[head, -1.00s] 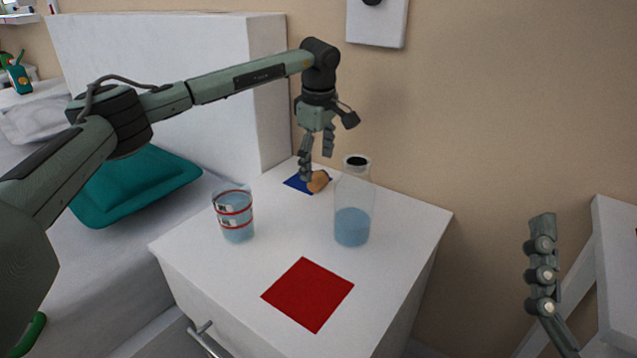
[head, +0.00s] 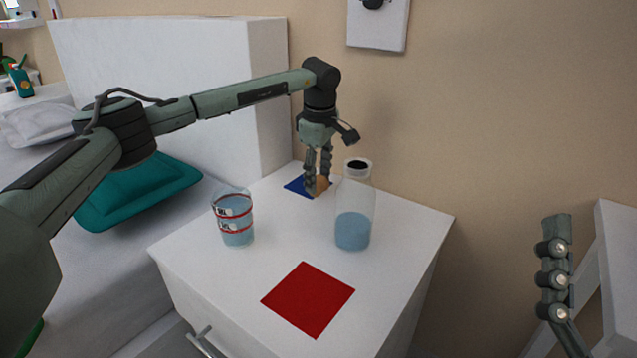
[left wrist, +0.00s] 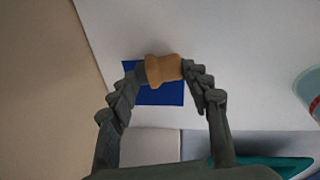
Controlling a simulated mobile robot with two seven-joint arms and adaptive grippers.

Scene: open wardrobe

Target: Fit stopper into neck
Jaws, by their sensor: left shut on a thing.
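The stopper (head: 322,185), a tan cork-like piece, is at the blue square (head: 296,187) at the back of the white cabinet top. My left gripper (head: 316,186) points down and is shut on it. In the left wrist view the stopper (left wrist: 160,69) lies sideways between the fingertips (left wrist: 164,71), over the blue square (left wrist: 160,96). I cannot tell whether it still touches the surface. The clear bottle (head: 354,208), partly filled with blue liquid, stands upright just right of the gripper. Its neck (head: 358,166) shows a dark opening. My right gripper (head: 556,268) shows only partly at the right.
A glass with red bands (head: 234,218) and blue liquid stands at the left of the cabinet top. A flat red square (head: 308,299) lies at the front. A tall white block (head: 200,90) rises behind left, and the wall bounds the back right.

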